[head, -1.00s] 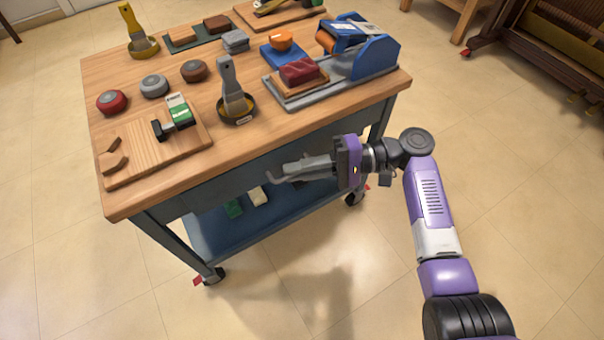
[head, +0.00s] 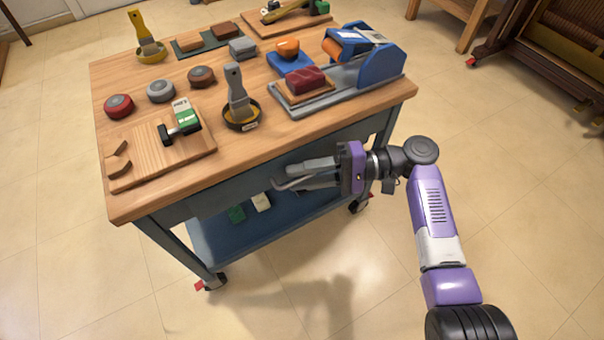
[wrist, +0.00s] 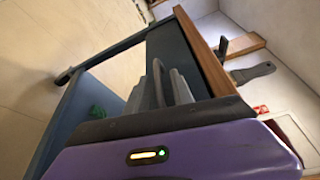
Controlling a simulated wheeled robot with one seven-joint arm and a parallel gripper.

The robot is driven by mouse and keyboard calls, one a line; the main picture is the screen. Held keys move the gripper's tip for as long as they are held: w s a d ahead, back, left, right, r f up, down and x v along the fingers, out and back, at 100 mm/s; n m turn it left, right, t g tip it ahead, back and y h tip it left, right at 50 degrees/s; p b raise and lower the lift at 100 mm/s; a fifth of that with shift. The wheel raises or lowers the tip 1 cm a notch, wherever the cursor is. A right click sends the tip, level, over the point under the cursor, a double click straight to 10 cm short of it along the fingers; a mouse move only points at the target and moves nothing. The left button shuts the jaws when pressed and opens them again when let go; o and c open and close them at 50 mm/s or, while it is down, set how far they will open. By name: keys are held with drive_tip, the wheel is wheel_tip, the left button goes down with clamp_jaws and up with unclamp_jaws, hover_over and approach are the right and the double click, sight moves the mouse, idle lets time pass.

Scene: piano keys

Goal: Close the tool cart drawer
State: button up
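The tool cart (head: 112,190) has a wooden top and a blue-grey frame. Its drawer front (head: 205,198) is the blue-grey panel under the near edge of the top. It is partly hidden by my gripper, and I cannot tell how far out the drawer stands. My gripper (head: 280,179) is below the top's near edge, in front of the panel's right part, with its fingers pointing left. In the wrist view the grey and dark fingers (wrist: 165,88) lie beside the cart's blue panel. I see nothing held, and contact and finger gap are unclear.
On the cart top are scrapers, round tins, a cutting board (head: 150,165) and a blue dispenser (head: 345,75). The lower shelf (head: 225,238) holds small green and white items. A dark wooden piano (head: 550,50) stands at the back right. The floor in front is clear.

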drive_tip(key=p+v, duration=0.1)
drive_tip(key=v, duration=0.6)
drive_tip(key=shift+d+p, duration=0.3)
drive_tip(key=shift+d, duration=0.1)
drive_tip(key=shift+w+d, duration=0.1)
drive_tip(key=shift+d, duration=0.05)
